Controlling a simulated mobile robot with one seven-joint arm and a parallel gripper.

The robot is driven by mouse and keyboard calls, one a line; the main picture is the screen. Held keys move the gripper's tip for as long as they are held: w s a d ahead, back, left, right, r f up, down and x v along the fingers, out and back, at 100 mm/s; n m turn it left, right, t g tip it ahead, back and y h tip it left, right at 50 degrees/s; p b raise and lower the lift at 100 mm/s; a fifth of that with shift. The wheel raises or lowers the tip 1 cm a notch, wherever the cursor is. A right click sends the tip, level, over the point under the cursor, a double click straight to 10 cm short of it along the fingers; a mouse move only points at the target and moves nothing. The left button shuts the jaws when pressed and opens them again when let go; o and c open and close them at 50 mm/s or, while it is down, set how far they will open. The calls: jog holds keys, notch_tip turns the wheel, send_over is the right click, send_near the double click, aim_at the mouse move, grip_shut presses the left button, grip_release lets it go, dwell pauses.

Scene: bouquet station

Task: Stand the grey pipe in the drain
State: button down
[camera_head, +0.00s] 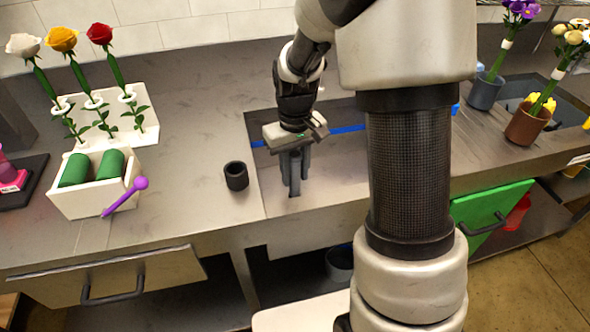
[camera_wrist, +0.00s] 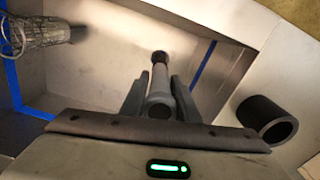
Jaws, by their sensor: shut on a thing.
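My gripper (camera_head: 294,180) is over the front left part of the sink (camera_head: 262,187), fingers pointing down. In the wrist view my gripper (camera_wrist: 157,95) is shut on the grey pipe (camera_wrist: 160,85), which runs away from the camera between the two fingers. A dark round shape (camera_wrist: 160,57) shows at the pipe's far end. I cannot tell whether it is the drain or the pipe's own end, nor whether the pipe touches the sink floor. In the head view the fingers and sink edge mostly hide the pipe, and the drain is not clearly visible.
A black hollow cylinder (camera_head: 236,176) stands on the counter left of the sink, also in the wrist view (camera_wrist: 267,118). A white box (camera_head: 97,186) with green rolls and a flower rack (camera_head: 115,132) stand farther left. Flower pots (camera_head: 527,124) stand right. A green door (camera_head: 488,215) hangs below.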

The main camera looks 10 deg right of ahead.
aim_at(295, 193)
jog(key=shift+f+b, duration=1.4)
jog(key=shift+f, duration=1.05)
jog(key=shift+f+b, duration=0.45)
jog(key=shift+f, duration=0.5)
jog(key=shift+f+b, duration=0.55)
jog(key=shift+f, duration=0.1)
jog(key=c, duration=1.3)
grip_release()
